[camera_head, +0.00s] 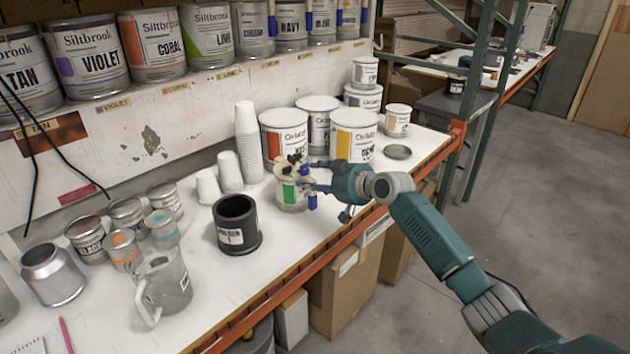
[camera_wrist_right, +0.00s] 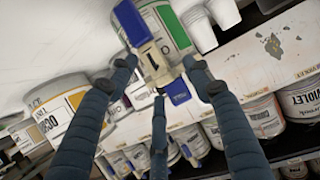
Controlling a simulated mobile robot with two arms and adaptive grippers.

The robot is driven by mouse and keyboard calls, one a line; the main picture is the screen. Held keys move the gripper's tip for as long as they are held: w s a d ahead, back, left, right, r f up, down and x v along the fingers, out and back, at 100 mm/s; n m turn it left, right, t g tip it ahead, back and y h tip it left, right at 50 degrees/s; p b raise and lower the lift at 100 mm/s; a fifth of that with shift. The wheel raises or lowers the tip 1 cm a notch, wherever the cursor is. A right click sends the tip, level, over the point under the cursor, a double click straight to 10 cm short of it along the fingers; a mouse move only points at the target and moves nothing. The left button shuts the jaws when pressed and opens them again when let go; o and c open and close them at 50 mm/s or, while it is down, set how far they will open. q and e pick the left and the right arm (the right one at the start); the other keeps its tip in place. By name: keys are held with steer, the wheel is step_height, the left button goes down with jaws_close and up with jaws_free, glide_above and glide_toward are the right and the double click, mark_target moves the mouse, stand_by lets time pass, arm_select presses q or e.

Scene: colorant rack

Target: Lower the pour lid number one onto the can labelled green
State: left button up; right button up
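The can labelled green (camera_head: 289,195), a small can with a green patch, stands on the white bench in the head view; its green patch also shows in the right wrist view (camera_wrist_right: 171,28). A cream pour lid (camera_head: 285,168) with blue clips is at the top of this can. In the right wrist view the lid (camera_wrist_right: 152,62) bears a mark like a 1. My right gripper (camera_head: 306,181) has its fingers around the lid's cream part and appears shut on it. The lid looks roughly level over the can; its fingers hide whether the rim is fully seated. My left gripper is out of view.
Large white cans (camera_head: 354,135) stand behind the green can. Stacked paper cups (camera_head: 247,135) and a black cylinder (camera_head: 236,225) are to the left. A loose round lid (camera_head: 397,152) lies at the right. The orange bench edge (camera_head: 300,268) runs along the front.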

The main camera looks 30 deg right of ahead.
steer(key=shift+s+f, duration=0.1)
steer(key=v, duration=1.2)
